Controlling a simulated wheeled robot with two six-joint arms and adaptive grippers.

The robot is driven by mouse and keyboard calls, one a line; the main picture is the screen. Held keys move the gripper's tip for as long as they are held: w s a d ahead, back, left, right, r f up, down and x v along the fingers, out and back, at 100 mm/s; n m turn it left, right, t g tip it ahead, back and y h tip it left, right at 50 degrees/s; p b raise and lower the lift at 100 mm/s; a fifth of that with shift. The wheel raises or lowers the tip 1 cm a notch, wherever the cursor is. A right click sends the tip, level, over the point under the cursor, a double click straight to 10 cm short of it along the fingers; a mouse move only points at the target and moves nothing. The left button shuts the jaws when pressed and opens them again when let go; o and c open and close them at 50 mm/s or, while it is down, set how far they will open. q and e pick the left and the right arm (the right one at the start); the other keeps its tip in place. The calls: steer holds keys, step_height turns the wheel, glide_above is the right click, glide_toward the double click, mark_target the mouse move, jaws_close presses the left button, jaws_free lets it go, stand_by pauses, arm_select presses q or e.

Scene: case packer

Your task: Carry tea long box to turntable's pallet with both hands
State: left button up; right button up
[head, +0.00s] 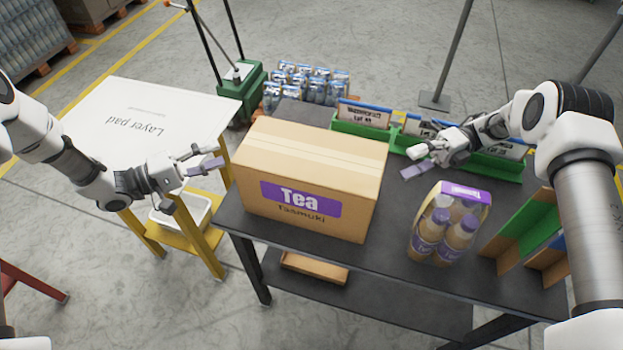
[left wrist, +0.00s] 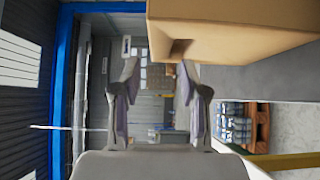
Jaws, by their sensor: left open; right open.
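The tea long box (head: 302,170) is a closed brown carton with a purple Tea label, standing on the dark table (head: 285,252). My left gripper (head: 208,159) is open and empty, just left of the box and apart from it. In the left wrist view, the open fingers (left wrist: 160,88) show with the box (left wrist: 235,35) at upper right; a dark hand hole is visible in its side. My right gripper (head: 412,160) is open and empty, right of the box with a gap between. I cannot identify the turntable's pallet in these views.
A bottle pack (head: 447,225) and a green divider (head: 527,232) stand at the table's right. Green trays (head: 362,131) line its back edge. A layer pad (head: 140,121) lies on the yellow stand at left.

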mark_target(241, 145)
arm_select(q)
steer(key=x, duration=0.7)
arm_select(e)
steer(key=x, duration=0.7)
arm_select(q)
steer(key=c, duration=0.5)
arm_select(e)
steer(key=c, duration=0.5)
arm_select(q)
jaws_close()
arm_select(e)
steer(key=c, duration=0.5)
jaws_close()
